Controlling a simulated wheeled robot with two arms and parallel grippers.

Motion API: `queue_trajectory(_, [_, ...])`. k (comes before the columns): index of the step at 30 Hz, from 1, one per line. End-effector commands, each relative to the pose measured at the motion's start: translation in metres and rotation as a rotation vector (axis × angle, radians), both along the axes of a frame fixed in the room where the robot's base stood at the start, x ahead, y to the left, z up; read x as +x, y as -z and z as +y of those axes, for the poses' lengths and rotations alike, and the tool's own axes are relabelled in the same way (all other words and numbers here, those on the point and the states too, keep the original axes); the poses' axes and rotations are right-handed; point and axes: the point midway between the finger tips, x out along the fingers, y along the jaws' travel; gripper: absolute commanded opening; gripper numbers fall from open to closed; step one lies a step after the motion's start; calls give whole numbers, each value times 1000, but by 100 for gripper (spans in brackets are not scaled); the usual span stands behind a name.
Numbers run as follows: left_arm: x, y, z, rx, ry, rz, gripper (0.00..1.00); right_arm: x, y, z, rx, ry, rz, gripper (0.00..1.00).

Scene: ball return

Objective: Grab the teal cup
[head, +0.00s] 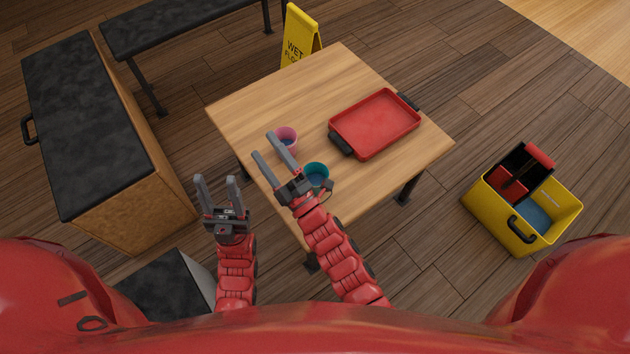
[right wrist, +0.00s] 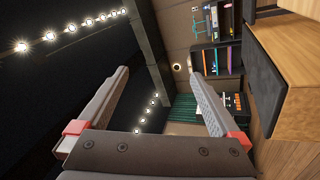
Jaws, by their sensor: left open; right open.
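The teal cup (head: 317,169) stands on the wooden table (head: 260,95) near its front edge. My right gripper (head: 264,145) is open and empty; in the head view its wrist covers the cup's lower left part. Its fingers point past the cup toward the upper left, beside the pink cup (head: 288,136). I cannot tell its height above the table. In the right wrist view the open fingers (right wrist: 160,95) have nothing between them, and no cup shows. My left gripper (head: 217,179) is open and empty, left of the table.
A red tray (head: 376,125) with dark handles lies on the table to the right of the cups. A black-topped cabinet (head: 85,120) and a bench (head: 190,25) stand left and behind. A yellow wet-floor sign (head: 300,35) is behind the table; a yellow mop bucket (head: 485,205) stands right.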

Motion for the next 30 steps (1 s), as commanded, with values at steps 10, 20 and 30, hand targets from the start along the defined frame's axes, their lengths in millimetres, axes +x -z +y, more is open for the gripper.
queue_trajectory(10, [0,-1,0,0,0,0,50,0,107,39,-1181,335,27,100])
queue_trajectory(20, [0,1,0,0,0,0,50,-66,115,-42,-1944,499,189,100])
queue_trajectory(30, [0,11,0,0,0,0,50,-73,128,-73,-2092,498,275,100])
